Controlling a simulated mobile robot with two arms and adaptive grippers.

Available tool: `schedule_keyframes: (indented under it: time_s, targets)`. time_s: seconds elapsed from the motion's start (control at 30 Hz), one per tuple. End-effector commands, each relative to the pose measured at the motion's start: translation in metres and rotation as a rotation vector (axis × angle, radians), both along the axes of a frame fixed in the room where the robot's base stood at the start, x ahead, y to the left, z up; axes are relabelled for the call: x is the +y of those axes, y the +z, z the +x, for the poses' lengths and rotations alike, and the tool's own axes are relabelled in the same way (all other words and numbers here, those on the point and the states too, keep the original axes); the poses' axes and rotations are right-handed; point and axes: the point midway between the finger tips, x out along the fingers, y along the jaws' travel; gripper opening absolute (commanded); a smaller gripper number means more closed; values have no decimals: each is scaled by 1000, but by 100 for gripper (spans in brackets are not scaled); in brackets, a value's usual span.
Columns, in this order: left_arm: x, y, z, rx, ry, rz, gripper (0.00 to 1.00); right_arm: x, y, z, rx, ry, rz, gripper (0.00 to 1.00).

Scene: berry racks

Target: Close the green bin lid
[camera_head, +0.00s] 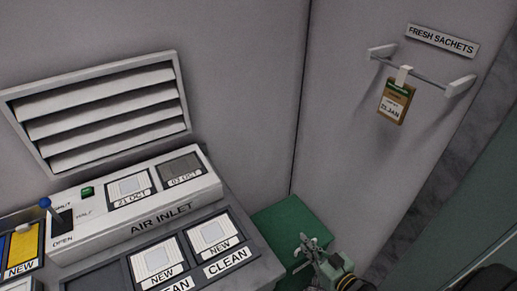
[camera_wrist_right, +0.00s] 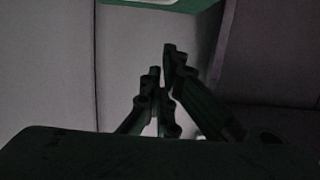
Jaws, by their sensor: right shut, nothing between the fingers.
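The green bin (camera_head: 286,219) stands in the corner to the right of the air inlet cabinet, and its green upper part shows. I cannot tell from this view how far its lid is open. My right gripper (camera_head: 305,244) is in front of the bin's right side, with its fingers shut and empty. I cannot tell whether it touches the bin. In the right wrist view the dark fingers (camera_wrist_right: 160,62) are close together, and a green edge (camera_wrist_right: 190,4) with a pale patch shows at the top. My left gripper is not in view.
The air inlet cabinet (camera_head: 139,227) with its dated and NEW-labelled pads and a blue-knobbed lever (camera_head: 46,203) is on the left. A louvred vent (camera_head: 100,112) is on the wall. A sachet (camera_head: 395,101) hangs from a rail (camera_head: 425,78) on the right wall.

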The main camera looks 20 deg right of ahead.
Motion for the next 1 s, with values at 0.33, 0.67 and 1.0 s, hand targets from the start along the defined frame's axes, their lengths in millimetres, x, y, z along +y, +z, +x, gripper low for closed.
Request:
schedule_keyframes:
  time_s: [0.33,0.67,1.0]
  targets:
    - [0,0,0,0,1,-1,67,-1,0,-7,2,0,0,0]
    - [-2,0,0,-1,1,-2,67,-9,13,-69,5,0,-1,0]
    - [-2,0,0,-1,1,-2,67,-16,24,-113,1,0,-1,0]
